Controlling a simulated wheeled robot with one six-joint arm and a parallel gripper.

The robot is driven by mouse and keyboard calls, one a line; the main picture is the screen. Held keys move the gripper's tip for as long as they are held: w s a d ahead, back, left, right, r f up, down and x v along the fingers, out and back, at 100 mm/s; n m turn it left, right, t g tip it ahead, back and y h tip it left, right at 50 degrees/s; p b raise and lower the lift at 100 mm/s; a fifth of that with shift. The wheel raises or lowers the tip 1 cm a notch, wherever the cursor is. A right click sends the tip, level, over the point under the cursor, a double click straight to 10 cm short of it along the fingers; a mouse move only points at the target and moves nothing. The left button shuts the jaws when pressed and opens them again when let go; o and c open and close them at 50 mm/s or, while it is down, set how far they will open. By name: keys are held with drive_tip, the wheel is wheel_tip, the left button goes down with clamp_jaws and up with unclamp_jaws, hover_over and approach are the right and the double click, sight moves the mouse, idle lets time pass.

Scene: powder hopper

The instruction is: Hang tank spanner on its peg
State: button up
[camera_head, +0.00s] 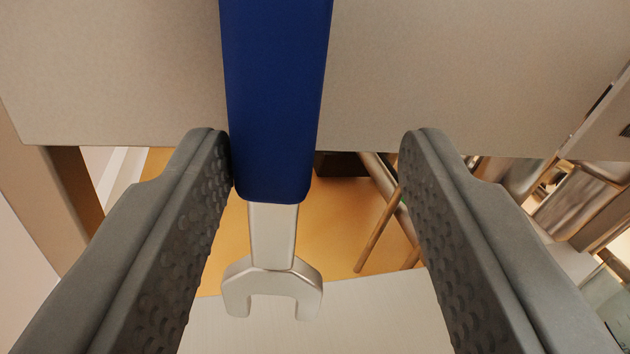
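The tank spanner has a blue handle (275,90) and a silver open-ended jaw (271,285) that points down the picture. The handle runs up out of the top of the view in front of a grey panel. My gripper (316,135) is open, with its two dark, bumpy fingers on either side of the spanner. The left finger is right beside the handle's lower left edge; I cannot tell whether it touches. A wide gap separates the handle from the right finger. No peg is visible, and the handle's upper end is out of view.
The grey panel (440,75) fills the top of the view, its lower edge near the fingertips. Below it are an orange-yellow surface (335,230) and a pale surface (350,320). Metal tubes and cylindrical parts (580,205) stand at the right.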

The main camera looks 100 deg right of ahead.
drive_tip(key=s+a, duration=0.1)
drive_tip(key=a, duration=1.6)
drive_tip(key=s+a+f+n+t+y, duration=0.3)
drive_tip(key=s+f+n+y, duration=0.1)
drive_tip(key=s+n+y, duration=0.15)
drive_tip(key=s+a+f+n+t+y, duration=0.4)
drive_tip(key=s+y, duration=0.1)
drive_tip(key=s, duration=0.1)
drive_tip(key=s+a+r+n+t+y, duration=0.2)
drive_tip(key=s+a+r+t+y, duration=0.1)
drive_tip(key=s, duration=0.4)
drive_tip(key=s+a+r+n+t+y, duration=0.2)
drive_tip(key=s+a+n+t+y, duration=0.1)
drive_tip(key=s+a+t, duration=0.3)
drive_tip(key=shift+s+a+r+y, duration=0.3)
drive_tip(key=shift+s+r+y, duration=0.1)
drive_tip(key=shift+s+y, duration=0.3)
drive_tip(key=shift+w, duration=0.15)
idle(1.4)
